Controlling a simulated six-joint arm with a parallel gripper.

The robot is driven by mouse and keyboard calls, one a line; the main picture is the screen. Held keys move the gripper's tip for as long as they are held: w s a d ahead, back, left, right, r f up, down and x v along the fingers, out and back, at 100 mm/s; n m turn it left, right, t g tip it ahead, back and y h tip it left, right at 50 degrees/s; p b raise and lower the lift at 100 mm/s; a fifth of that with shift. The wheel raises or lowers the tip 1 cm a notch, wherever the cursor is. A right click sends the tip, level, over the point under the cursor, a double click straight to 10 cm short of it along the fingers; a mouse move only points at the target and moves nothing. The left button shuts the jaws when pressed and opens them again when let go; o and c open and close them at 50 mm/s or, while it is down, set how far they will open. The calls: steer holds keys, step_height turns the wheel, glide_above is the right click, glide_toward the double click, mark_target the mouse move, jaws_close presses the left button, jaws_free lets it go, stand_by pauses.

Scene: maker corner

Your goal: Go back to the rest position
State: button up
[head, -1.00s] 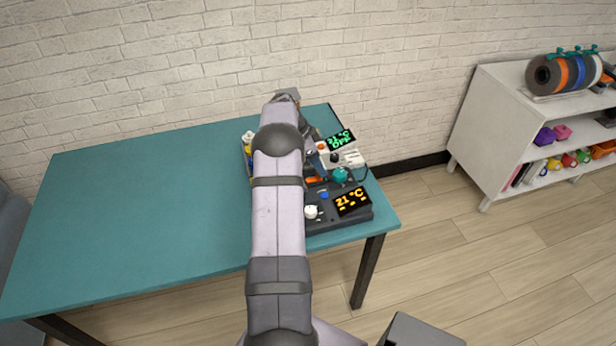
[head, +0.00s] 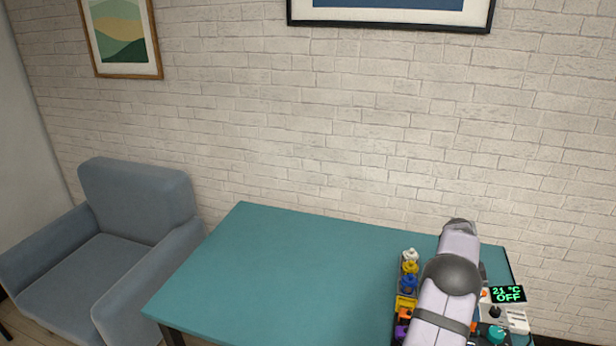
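My arm (head: 455,275) reaches up over the right end of the teal table (head: 280,265) in the head view. My gripper at its far end is hidden behind the arm, so its fingers cannot be seen. A white device (head: 507,315) with a green display (head: 508,294) reading "21 °C OFF" stands just right of the arm. It has a black knob and a teal knob.
Several small coloured parts (head: 408,285) stand in a row left of my arm. The left and middle of the table are bare. A blue-grey armchair (head: 125,235) stands left of the table. A brick wall with framed pictures (head: 122,37) is behind.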

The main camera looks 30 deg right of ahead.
steer(key=w+a+r+n+t, duration=0.1)
steer(key=w+a+r+n, duration=0.3)
steer(key=w+a+n, duration=0.55)
steer(key=w+a+r+n+t+y, duration=0.1)
steer(key=a+n, duration=0.1)
steer(key=a, duration=0.9)
steer(key=w+a+r+n+t, duration=0.1)
steer(key=w+a+n, duration=0.1)
steer(key=a, duration=0.8)
steer(key=s+a+n+y, duration=0.1)
steer(key=s+a+n, duration=0.55)
steer(key=a, duration=0.55)
steer(key=s+a+n+y, duration=0.1)
steer(key=s+a+n, duration=0.6)
steer(key=a, duration=0.5)
step_height(320, 180, down, 17)
steer(key=b, duration=1.6)
steer(key=shift+s+d+m+b, duration=0.2)
steer(key=shift+s+m+b, duration=0.05)
steer(key=shift+m+b, duration=0.05)
steer(key=shift+f, duration=0.15)
step_height(320, 180, down, 25)
steer(key=b, duration=2.5)
